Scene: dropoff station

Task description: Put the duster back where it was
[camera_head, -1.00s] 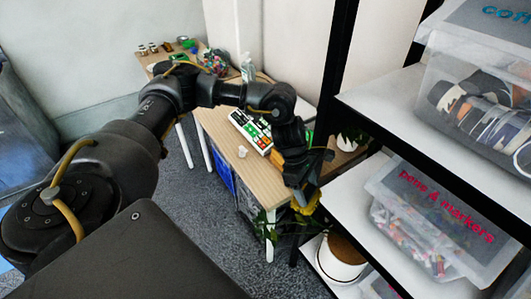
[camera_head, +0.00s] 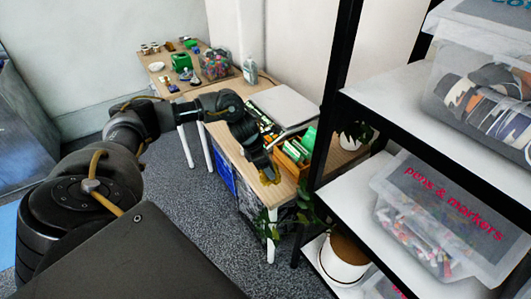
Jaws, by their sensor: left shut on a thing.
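My left gripper (camera_head: 267,172) reaches over the near end of the wooden table (camera_head: 228,141). A wooden holder with green items (camera_head: 302,146) stands just right of the gripper. My right gripper is not in view.
A grey-white flat panel (camera_head: 286,106) stands at the table's back. Further back are a clear bottle (camera_head: 250,70) and a second table with small items. A black-framed shelf (camera_head: 400,107) with a pens and markers bin (camera_head: 445,215) closes off the right. A plant hangs near the table's front.

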